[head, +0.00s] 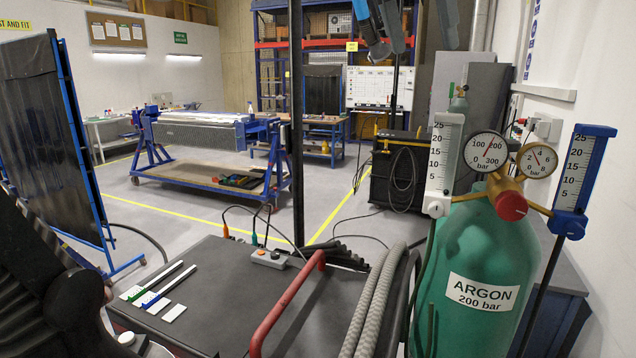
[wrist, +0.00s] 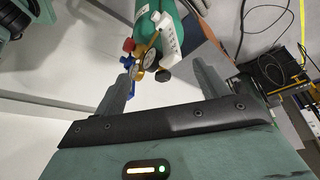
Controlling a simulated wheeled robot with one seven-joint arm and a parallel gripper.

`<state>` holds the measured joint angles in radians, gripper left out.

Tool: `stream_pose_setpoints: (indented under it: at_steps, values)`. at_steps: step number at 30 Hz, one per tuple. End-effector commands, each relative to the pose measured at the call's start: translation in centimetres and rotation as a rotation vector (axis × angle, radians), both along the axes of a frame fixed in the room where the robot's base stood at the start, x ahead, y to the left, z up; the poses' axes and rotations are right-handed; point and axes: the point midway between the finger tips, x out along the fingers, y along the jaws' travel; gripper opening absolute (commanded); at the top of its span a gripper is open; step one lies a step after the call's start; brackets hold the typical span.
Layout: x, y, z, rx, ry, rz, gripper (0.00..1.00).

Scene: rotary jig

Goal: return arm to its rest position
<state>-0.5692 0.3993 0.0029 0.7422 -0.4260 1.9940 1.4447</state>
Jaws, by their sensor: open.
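My gripper (wrist: 161,74) shows in the wrist view with its two grey fingers spread apart and nothing held between them. The green argon cylinder (head: 468,265) stands at the right in the head view, upright, with two gauges, a red knob and two flow tubes on top. It also shows in the wrist view (wrist: 200,30), seen beyond the fingers; I cannot tell the distance from that view. The head view does not show my gripper. A dark, blurred shape at the head view's lower left may be part of my arm.
A dark cart top (head: 225,290) with a red handle (head: 288,303), rods and a small control box (head: 269,258) is in front. Grey hoses (head: 377,305) run beside the cylinder. The blue rotary jig (head: 205,150) stands further back. Grey floor lies between. A dark welding screen (head: 50,135) is at left.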

Motion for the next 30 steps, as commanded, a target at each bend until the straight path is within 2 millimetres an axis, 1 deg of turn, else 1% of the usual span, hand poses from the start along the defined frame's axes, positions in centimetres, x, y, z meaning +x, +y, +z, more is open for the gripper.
stream_pose_setpoints:
  at_steps: [6, 11, 14, 17, 20, 23, 24, 26, 27, 29, 30]
  values:
    - [0.1, 0.2, -1.6, 0.000, 0.023, 0.063, 0.73]
    - [0.1, 0.7, -3.3, 0.003, 0.047, 0.132, 0.73]
    - [0.1, 1.0, -4.7, 0.006, 0.066, 0.191, 0.73]
    - [-0.1, 1.5, -6.6, 0.010, 0.094, 0.268, 0.73]
    - [-0.4, 2.1, -9.0, 0.016, 0.123, 0.359, 0.73]
    - [-1.1, 2.8, -12.2, 0.027, 0.161, 0.475, 0.73]
    - [-1.5, 3.1, -13.8, 0.033, 0.179, 0.531, 0.73]
    - [-2.3, 3.6, -16.4, 0.043, 0.205, 0.622, 0.73]
    - [-2.9, 4.0, -18.1, 0.050, 0.221, 0.683, 0.73]
    - [-3.9, 4.4, -20.7, 0.062, 0.245, 0.770, 0.73]
    - [-4.7, 4.7, -22.4, 0.070, 0.258, 0.826, 0.73]
